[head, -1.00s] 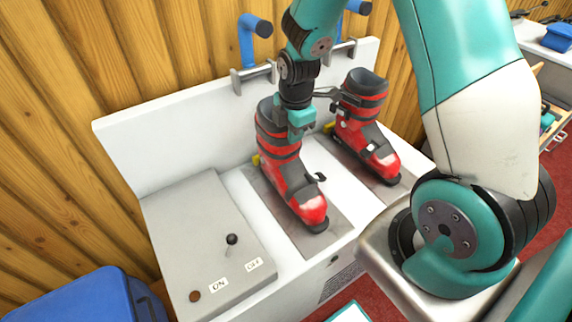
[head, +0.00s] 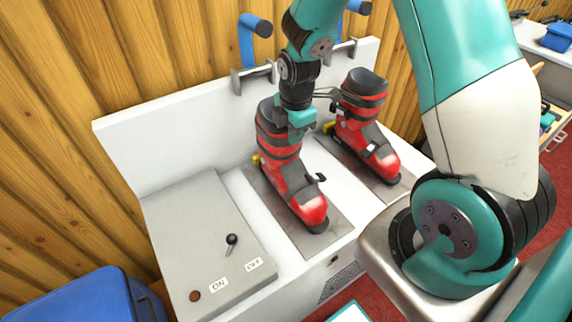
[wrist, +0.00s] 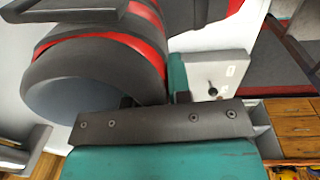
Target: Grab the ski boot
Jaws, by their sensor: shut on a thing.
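Two red and black ski boots stand upright side by side on the white bench in the head view: the left boot (head: 288,170) and the right boot (head: 367,135). My gripper (head: 300,130) reaches down from above and is shut on the left boot at the right side of its upper cuff. In the wrist view the cuff (wrist: 95,75) fills the upper left, against my gripper (wrist: 155,98). Part of the cuff is hidden behind my gripper. The left boot rests on a grey plate (head: 327,212).
A grey panel with a black lever (head: 232,240) and ON/OFF labels lies left of the boots. Blue-handled clamps (head: 250,45) stand on the bench's back wall (head: 160,140). A blue box (head: 75,300) sits at the lower left.

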